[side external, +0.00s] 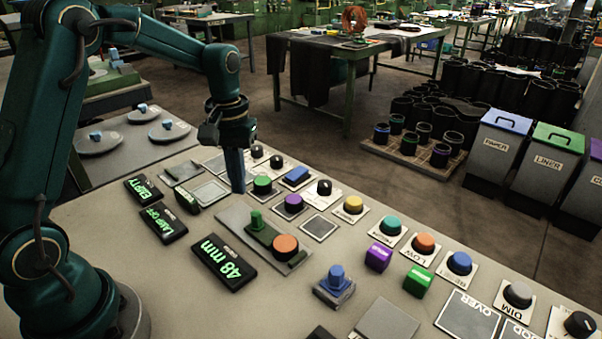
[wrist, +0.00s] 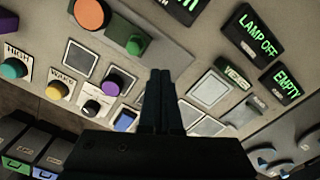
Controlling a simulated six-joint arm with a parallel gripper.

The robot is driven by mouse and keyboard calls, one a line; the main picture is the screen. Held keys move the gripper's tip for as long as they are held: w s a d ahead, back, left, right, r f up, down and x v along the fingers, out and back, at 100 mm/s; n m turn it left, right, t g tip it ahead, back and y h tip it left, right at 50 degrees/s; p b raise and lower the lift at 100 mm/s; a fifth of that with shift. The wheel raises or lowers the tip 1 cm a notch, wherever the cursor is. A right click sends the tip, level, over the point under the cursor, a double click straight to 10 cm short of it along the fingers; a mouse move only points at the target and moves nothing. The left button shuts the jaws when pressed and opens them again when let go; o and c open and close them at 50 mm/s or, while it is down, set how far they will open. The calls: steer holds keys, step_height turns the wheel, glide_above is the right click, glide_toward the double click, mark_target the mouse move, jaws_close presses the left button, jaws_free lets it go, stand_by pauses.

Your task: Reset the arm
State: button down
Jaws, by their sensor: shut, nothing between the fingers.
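My gripper (side external: 237,188) points down at the panel in the side view, its two dark fingers together and empty. It is behind the green-knobbed slide and left of a green button (side external: 262,185). In the wrist view the shut fingers (wrist: 160,74) reach up over the panel between a blue rocker (wrist: 125,120) and a pale square plate (wrist: 208,88). I cannot tell whether the tips touch the panel. The slide's green knob (side external: 257,220) and orange button (side external: 286,245) stand nearby. Displays read EMPTY (side external: 143,189), LAMP OFF (side external: 163,223) and 48 mm (side external: 223,261).
A blue-topped joystick or knob (side external: 336,283) stands at the panel's front. Purple (side external: 378,257) and green (side external: 418,282) blocks sit right of it, near several coloured buttons. Bins (side external: 497,146) and a work table (side external: 352,60) stand beyond the panel.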

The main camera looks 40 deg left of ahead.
steer(key=shift+r, duration=0.5)
steer(key=s+d+r+m+t, duration=0.25)
steer(key=s+d+r, duration=0.25)
steer(key=r, duration=0.5)
steer(key=s+d+f+m+t, duration=0.3)
steer(key=s, duration=0.6)
steer(key=shift+s+d, duration=0.25)
steer(key=shift+s, duration=0.1)
steer(key=shift+m, duration=0.25)
